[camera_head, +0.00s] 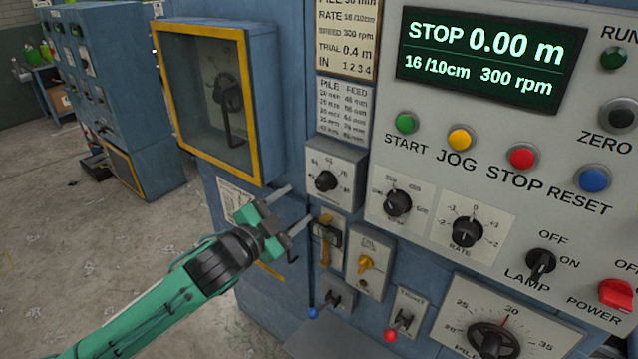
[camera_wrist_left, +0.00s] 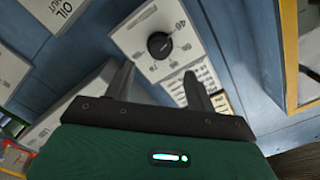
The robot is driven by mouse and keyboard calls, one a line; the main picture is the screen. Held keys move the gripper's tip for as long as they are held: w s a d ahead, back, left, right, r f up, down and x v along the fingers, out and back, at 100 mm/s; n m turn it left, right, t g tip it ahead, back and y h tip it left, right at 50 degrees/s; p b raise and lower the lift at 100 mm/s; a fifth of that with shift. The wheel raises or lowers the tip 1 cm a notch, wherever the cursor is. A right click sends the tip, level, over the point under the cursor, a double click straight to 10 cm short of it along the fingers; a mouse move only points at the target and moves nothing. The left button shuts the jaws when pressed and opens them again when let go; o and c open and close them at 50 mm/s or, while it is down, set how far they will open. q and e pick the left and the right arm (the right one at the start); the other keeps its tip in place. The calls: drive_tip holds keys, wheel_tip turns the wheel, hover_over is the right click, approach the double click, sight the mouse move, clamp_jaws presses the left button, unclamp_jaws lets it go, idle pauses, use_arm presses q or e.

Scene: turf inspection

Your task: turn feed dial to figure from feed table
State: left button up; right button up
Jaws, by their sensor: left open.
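The feed dial (camera_head: 326,181) is a black round knob on a pale plate with figures around it, on the blue machine's front. The figures are small, and I cannot tell its exact setting. The feed table (camera_head: 343,110) is a white pile and feed chart just above it; its rows are blurred. My left gripper (camera_head: 300,206) is open and empty, to the lower left of the dial and apart from it. In the left wrist view the dial (camera_wrist_left: 160,45) lies beyond and between the two open fingertips (camera_wrist_left: 158,73). My right gripper is out of view.
A yellow-framed glass box (camera_head: 203,100) juts out at the upper left of the dial. A green display (camera_head: 487,55) reads STOP 0.00 m, 16/10cm, 300 rpm. The rate knob (camera_head: 467,232) and other controls lie to the right.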

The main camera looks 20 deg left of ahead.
sight(320, 186)
use_arm(q)
drive_tip(key=p+x, duration=0.2)
drive_tip(key=x, duration=0.7)
drive_tip(key=c, duration=1)
